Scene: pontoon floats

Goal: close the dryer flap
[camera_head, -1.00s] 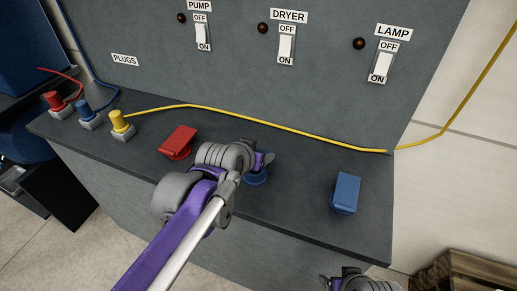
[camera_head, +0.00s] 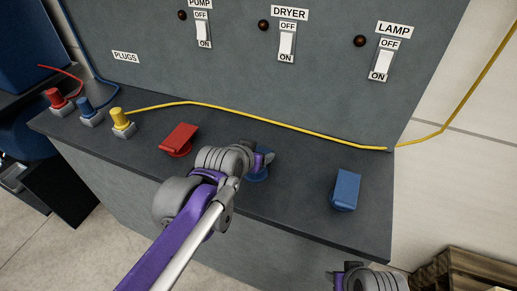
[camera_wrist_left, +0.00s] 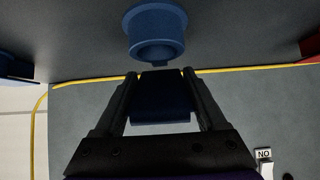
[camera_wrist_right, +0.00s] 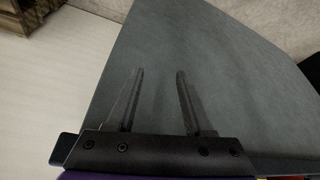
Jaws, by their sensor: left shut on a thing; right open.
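The dryer's blue round socket (camera_head: 258,174) is on the counter below the DRYER switch, partly hidden behind my left gripper (camera_head: 266,158). In the left wrist view the socket (camera_wrist_left: 155,35) shows its open ring, uncovered. A dark blue flap (camera_wrist_left: 160,97) stands beside the ring, between the fingers of my left gripper (camera_wrist_left: 160,80), which is shut on it. In the head view this flap is mostly hidden by the gripper. My right gripper (camera_wrist_right: 160,78) is open and empty, in front of a grey panel face; only part of it shows at the head view's bottom edge.
A red flap (camera_head: 179,138) is to the left and another blue flap (camera_head: 346,188) to the right on the counter (camera_head: 300,205). Red, blue and yellow plugs (camera_head: 122,121) stand at the left. A yellow cable (camera_head: 270,122) runs along the back. A wooden crate (camera_head: 460,272) is at lower right.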

